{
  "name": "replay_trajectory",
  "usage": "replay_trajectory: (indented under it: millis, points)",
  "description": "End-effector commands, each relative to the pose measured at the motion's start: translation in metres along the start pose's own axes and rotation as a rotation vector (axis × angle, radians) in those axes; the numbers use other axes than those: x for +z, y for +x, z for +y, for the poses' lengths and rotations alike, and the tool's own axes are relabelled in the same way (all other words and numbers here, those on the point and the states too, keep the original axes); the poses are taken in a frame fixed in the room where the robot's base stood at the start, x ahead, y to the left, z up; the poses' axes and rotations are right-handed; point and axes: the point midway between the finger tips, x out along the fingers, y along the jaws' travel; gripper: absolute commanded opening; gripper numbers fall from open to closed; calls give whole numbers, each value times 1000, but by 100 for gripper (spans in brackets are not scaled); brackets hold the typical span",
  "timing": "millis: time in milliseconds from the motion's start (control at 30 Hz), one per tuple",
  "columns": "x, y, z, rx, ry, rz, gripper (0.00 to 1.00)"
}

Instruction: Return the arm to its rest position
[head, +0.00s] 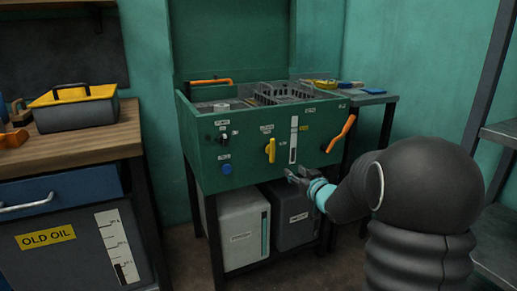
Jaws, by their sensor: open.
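My arm comes in from the lower right of the head view, dark and bulky in the foreground. My gripper (300,178) is open, with its jaws at the lower front of the green parts-washer-like cabinet (250,170). The gripper is just below the gauge strip (293,140) on that panel. I cannot tell whether its fingers touch the panel. Nothing shows between the jaws.
The panel has a yellow handle (271,150), an orange lever (341,134) and a blue knob (225,169). Two containers, light (240,230) and dark (296,218), stand below. A workbench (90,146) is left; grey shelving (499,133) is right.

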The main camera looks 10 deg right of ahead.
Motion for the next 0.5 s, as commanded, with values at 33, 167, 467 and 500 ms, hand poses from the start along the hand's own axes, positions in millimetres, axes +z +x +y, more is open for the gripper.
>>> replay_trajectory:
  millis: [33,167,467,500]
  points:
    - [14,-1,8,39,-8,-58,42]
    - [68,-18,31,160,-12,-275,42]
    - [120,-118,33,356,24,-723,42]
    - [121,-134,28,370,34,-778,42]
